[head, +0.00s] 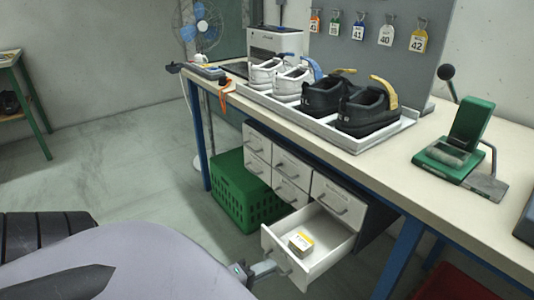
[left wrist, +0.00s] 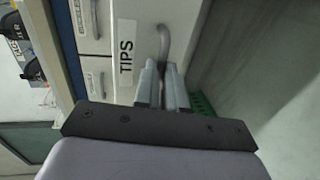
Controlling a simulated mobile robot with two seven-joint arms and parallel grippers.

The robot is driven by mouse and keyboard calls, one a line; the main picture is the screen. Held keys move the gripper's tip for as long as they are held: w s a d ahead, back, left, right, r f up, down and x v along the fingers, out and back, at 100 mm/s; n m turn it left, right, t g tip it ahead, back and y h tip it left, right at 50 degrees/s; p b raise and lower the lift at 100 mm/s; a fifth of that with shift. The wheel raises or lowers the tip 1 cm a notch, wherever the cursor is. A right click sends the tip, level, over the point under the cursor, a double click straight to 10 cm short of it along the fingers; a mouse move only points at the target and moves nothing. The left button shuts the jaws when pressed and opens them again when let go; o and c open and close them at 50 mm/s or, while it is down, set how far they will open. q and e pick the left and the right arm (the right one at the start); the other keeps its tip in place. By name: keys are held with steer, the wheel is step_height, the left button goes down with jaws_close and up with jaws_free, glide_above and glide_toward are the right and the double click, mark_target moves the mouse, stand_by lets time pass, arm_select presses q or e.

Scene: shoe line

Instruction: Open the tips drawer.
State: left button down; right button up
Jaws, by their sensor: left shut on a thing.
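The tips drawer (head: 318,262) is the lowest right drawer of the white drawer unit under the workbench, and it stands pulled out. In the left wrist view the drawer front (left wrist: 150,20) carries a "TIPS" label (left wrist: 126,46). My left gripper (head: 268,267) is at the drawer front. In the left wrist view its fingers (left wrist: 162,78) are shut on the curved metal handle (left wrist: 164,42). My right gripper is in neither view.
The other drawers (head: 291,168) of the unit look shut. A green crate (head: 230,190) stands on the floor to their left. The bench (head: 300,130) above holds a tray of shoes (head: 400,128) and a green device (head: 462,145). A blue bench leg (head: 400,255) stands right of the drawer.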

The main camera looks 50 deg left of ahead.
arm_select(q)
steer(key=c, duration=1.2)
jaws_free()
steer(key=p+v, duration=0.1)
steer(key=v, duration=0.6)
steer(key=shift+r, duration=0.1)
steer(key=w+d+m+g+h, duration=0.15)
steer(key=d+m+g, duration=0.35)
steer(key=d+m, duration=1.35)
step_height(320, 180, up, 9)
steer(key=s+a+p, duration=0.1)
steer(key=a+p, duration=0.1)
steer(key=p, duration=1.1)
steer(key=shift+m, duration=0.45)
